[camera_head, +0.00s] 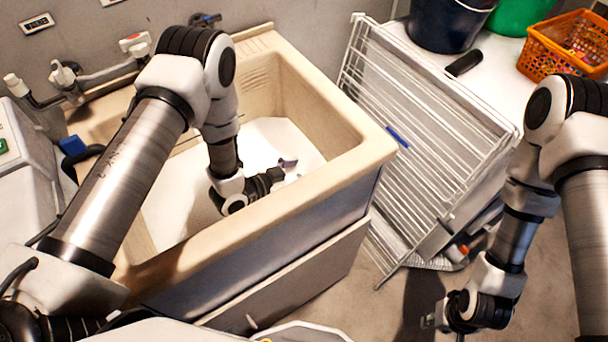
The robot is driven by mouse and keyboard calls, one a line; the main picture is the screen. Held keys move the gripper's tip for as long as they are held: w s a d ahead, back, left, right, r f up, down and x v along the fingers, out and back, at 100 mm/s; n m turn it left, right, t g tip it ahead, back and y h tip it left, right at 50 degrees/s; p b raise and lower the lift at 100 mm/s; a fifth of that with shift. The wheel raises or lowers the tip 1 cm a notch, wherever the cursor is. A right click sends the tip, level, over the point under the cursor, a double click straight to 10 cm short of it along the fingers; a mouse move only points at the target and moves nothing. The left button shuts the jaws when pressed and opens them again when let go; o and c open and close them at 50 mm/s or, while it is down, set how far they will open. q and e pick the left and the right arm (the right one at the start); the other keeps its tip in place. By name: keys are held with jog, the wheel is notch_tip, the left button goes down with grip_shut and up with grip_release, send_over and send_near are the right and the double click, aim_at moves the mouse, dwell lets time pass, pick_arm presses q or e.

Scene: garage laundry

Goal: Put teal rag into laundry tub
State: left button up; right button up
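The laundry tub (335,170) is a beige basin with a white inside, at the left and middle. My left arm reaches over its rim, and my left gripper (277,176) is low inside the tub. A small dark purplish piece (289,162) shows by its fingertips; I cannot tell what it is. I cannot tell whether the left fingers are open or shut. My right gripper (444,328) hangs at the bottom right, outside the tub, pointing down and left. Its fingertips look apart with nothing between them. No teal rag can be made out.
A white wire drying rack (420,130) leans right of the tub. Behind it, a white top holds a dark blue bucket (447,25), a green bucket (520,14), an orange basket (568,45) and a black cylinder (464,63). Taps (65,75) line the wall behind the tub.

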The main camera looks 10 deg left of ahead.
pick_arm(q)
jog(key=shift+r, duration=0.1)
jog(key=shift+r+p, duration=0.45)
jog(key=shift+s+a+r, duration=0.2)
jog(key=shift+a, duration=0.05)
jog(key=v, duration=1.1)
